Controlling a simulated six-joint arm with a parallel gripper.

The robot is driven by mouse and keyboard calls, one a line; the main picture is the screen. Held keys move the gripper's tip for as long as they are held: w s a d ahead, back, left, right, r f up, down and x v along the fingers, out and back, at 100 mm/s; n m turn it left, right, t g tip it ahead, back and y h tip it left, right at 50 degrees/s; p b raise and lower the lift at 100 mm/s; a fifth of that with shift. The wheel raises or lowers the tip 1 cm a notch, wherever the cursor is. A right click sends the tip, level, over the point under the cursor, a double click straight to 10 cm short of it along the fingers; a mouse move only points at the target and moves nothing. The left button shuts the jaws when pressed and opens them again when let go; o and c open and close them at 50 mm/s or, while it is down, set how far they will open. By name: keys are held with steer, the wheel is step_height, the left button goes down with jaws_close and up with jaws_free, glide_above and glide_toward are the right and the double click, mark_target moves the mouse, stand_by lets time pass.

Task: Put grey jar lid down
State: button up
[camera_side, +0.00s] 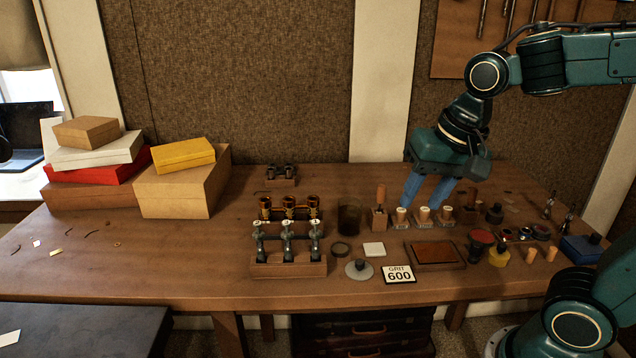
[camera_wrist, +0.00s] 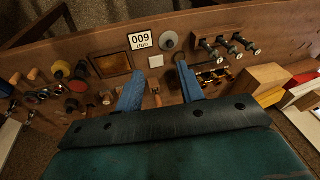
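The grey jar lid (camera_side: 359,269), a flat round disc with a small knob on top, lies on the bench in front of a dark ring. It also shows in the wrist view (camera_wrist: 169,40), beyond my fingertips. A dark brown glass jar (camera_side: 349,217) stands behind the ring. My gripper (camera_side: 424,204) has its two blue fingers spread apart, with nothing held between them. It hangs over the wooden stamps, behind and to the right of the lid. In the wrist view my gripper (camera_wrist: 159,74) is also open.
A white square (camera_side: 374,249), a GRIT 600 card (camera_side: 399,275) and a framed brown pad (camera_side: 435,254) lie near the lid. A valve rack (camera_side: 288,266) stands left of it. Stacked boxes (camera_side: 180,190) fill the back left. The bench's front left is mostly clear.

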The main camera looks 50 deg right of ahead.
steer(key=s+n+t, duration=0.2)
steer(key=s+n, duration=0.5)
steer(key=shift+a+r+n, duration=0.15)
steer(key=shift+r+n, duration=0.05)
steer(key=shift+n, duration=0.1)
